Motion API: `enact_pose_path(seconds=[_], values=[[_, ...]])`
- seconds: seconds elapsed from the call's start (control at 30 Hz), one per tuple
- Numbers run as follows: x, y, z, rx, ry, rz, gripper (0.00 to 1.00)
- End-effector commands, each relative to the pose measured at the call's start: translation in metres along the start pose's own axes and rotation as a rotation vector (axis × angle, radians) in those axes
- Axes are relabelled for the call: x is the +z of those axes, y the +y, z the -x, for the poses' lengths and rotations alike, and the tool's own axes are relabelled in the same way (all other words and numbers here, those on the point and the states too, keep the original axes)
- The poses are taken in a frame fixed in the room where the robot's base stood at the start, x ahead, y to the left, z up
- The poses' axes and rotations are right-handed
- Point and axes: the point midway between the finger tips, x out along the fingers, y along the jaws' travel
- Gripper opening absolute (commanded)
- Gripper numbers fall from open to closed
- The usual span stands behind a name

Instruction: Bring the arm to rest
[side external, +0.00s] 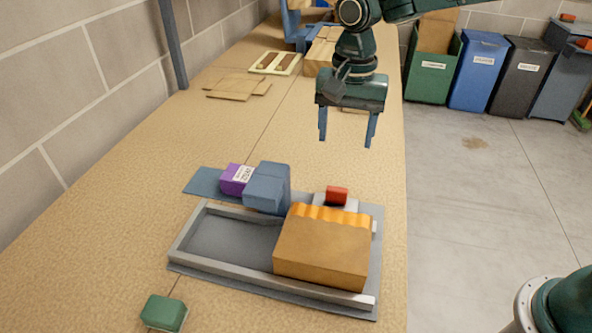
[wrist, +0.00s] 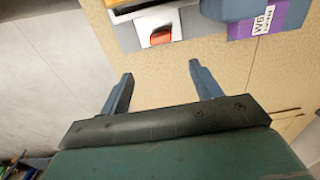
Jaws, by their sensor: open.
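My gripper (side external: 346,132) hangs above the wooden table (side external: 130,215), fingers pointing down and apart with nothing between them. In the wrist view my gripper (wrist: 158,84) is also open and empty, with bare tabletop beyond the fingertips. In the side view it is behind and above a grey tray fixture (side external: 190,262) and touches nothing. A tan block (side external: 322,252) with an orange wavy top sits in the right part of the fixture.
A purple labelled box (side external: 236,179) and blue-grey block (side external: 265,187) stand behind the fixture, near a red button (side external: 336,195). A green block (side external: 163,312) is at the front. Flat cardboard (side external: 237,86) lies farther back. Bins (side external: 478,70) stand on the floor at right.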

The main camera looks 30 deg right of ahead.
Motion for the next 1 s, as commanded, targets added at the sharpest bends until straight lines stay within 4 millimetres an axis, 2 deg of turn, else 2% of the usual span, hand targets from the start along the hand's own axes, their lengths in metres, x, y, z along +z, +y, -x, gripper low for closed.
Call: enact_pose_path(seconds=[0.27, 0.63, 1.0], values=[[-0.003, 0.029, 0.025, -0.044, 0.025, 0.07, 0.64], [0.003, 0.106, 0.069, -0.13, 0.109, 0.259, 0.64], [0.023, 0.183, 0.088, -0.187, 0.227, 0.453, 0.64]])
